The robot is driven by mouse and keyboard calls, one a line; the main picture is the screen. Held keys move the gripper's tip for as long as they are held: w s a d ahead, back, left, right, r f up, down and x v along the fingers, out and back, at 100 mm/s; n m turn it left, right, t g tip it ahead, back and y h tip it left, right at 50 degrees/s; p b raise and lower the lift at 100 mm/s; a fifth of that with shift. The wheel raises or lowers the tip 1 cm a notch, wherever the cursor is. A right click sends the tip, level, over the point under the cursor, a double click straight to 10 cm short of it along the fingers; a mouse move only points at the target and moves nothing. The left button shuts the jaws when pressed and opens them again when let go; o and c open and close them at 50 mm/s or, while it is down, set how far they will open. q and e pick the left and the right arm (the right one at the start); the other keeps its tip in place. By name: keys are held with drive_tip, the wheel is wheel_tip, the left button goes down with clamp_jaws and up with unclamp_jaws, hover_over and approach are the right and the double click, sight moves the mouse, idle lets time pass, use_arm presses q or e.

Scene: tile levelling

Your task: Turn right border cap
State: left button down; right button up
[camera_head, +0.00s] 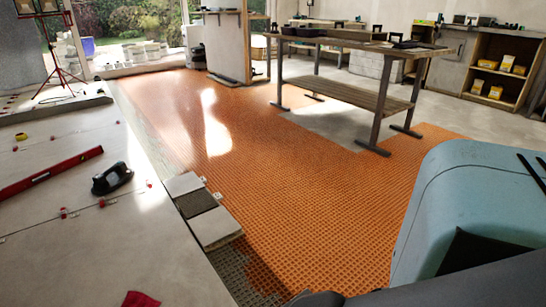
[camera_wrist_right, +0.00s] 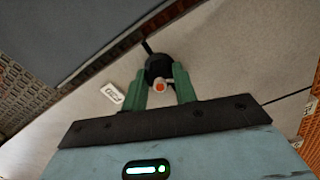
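In the right wrist view, a round black cap (camera_wrist_right: 157,66) with an orange and white centre stands at a dark joint line between pale tiles (camera_wrist_right: 225,62). The two green fingers of my right gripper (camera_wrist_right: 160,76) are on either side of the cap. The cap fills the gap between them, and they look closed on it. The cap's lower part is hidden. The head view does not show my right gripper, only a large blue part of my body at the right. My left gripper is in neither view.
A small white clip (camera_wrist_right: 113,92) lies on the tile left of the fingers. A dark grey slab (camera_wrist_right: 85,30) fills the upper left. In the head view, a workbench (camera_head: 350,42) stands behind the orange matting (camera_head: 290,165); a red level (camera_head: 50,172) lies at left.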

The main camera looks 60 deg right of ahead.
drive_tip(key=shift+c, duration=0.6)
drive_tip(key=shift+m, duration=0.3)
drive_tip(key=m+p, duration=0.2)
drive_tip(key=m, duration=0.1)
drive_tip(key=shift+a+m, duration=0.1)
drive_tip(key=shift+m, duration=0.3)
drive_tip(key=m+p, duration=0.2)
drive_tip(key=m, duration=0.3)
drive_tip(key=shift+m, duration=0.3)
drive_tip(key=m+p, duration=0.1)
drive_tip(key=m, duration=0.4)
drive_tip(key=shift+m, duration=2.4)
